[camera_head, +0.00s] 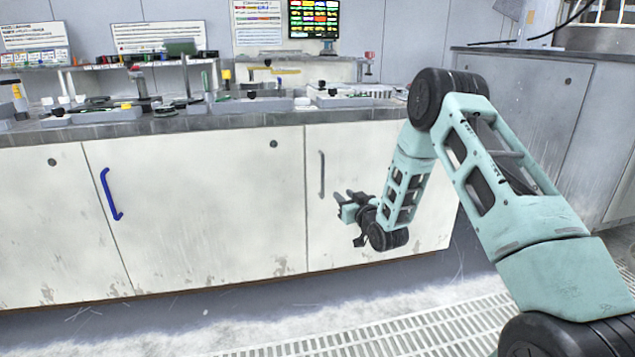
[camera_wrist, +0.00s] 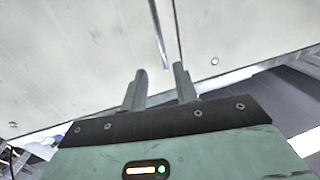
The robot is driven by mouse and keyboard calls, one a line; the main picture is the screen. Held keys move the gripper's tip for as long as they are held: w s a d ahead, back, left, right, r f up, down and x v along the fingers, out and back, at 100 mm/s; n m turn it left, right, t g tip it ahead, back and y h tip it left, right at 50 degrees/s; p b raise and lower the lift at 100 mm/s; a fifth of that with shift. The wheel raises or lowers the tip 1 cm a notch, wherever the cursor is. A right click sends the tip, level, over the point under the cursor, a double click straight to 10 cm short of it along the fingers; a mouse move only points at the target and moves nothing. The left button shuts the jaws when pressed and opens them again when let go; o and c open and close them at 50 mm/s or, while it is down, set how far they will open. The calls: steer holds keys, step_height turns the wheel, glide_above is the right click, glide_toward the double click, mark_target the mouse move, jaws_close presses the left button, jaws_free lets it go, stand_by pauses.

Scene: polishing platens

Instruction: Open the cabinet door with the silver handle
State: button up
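The silver handle (camera_head: 321,174) is a thin vertical bar near the left edge of the rightmost white cabinet door (camera_head: 375,155). The door is closed, flush with its neighbour. My gripper (camera_head: 345,196) is in front of this door, slightly right of and below the handle. In the wrist view, my gripper (camera_wrist: 160,72) has its two fingers spread with nothing held. The handle (camera_wrist: 158,35) runs down towards the gap between the fingertips, and its lower end shows close to them. The distance left between fingertips and handle cannot be told.
A middle cabinet door (camera_head: 200,205) carries a blue handle (camera_head: 110,194). The countertop (camera_head: 230,117) above holds polishing equipment and small items. A grey cabinet (camera_head: 525,95) stands at the right. The floor (camera_head: 250,315) in front of the cabinets is clear, with a grating (camera_head: 400,335).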

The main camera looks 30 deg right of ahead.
mark_target(323, 177)
steer(key=w+b, duration=0.1)
steer(key=w, duration=0.3)
steer(key=w+b, duration=0.2)
steer(key=w, duration=0.3)
steer(key=w+d+b, duration=0.1)
steer(key=w+b, duration=0.1)
steer(key=w, duration=0.3)
steer(key=shift+w+f, duration=0.1)
steer(key=shift+w, duration=0.05)
steer(key=shift+w+d, duration=0.1)
steer(key=shift+w, duration=0.65)
jaws_close()
